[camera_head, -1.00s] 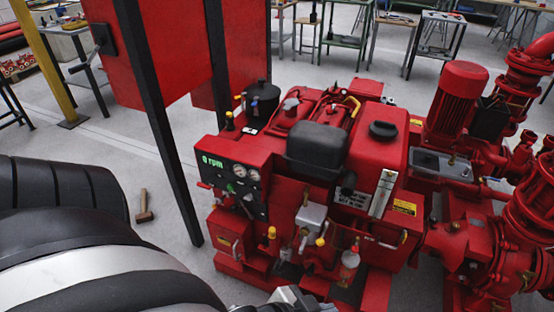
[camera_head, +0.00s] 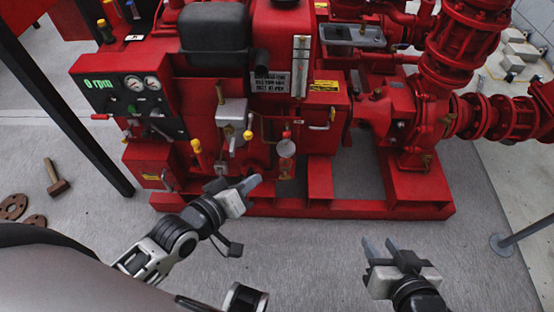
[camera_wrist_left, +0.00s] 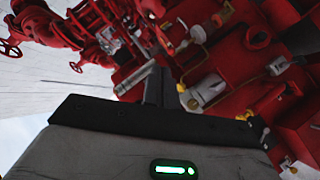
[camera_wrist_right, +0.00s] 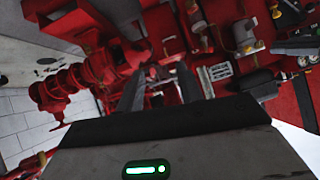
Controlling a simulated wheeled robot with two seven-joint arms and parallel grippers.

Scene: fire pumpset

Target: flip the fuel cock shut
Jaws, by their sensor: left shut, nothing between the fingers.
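The red pumpset's engine has a small fitting with a red handle above a clear bowl (camera_head: 286,148), below the fuel tank (camera_head: 290,35). This looks like the fuel cock, but its handle position is too small to tell. My left gripper (camera_head: 252,185) is shut and empty, in front of the engine, below and left of the bowl in the head view. My right gripper (camera_head: 381,243) is open and empty over the floor, in front of the base frame. In the left wrist view the engine front shows beyond the shut fingers (camera_wrist_left: 156,85).
A grey box (camera_head: 231,112) with yellow-tipped levers and a control panel (camera_head: 130,95) sit left of the bowl. The base frame (camera_head: 350,210) juts out below. A hammer (camera_head: 56,178) lies on the floor at left.

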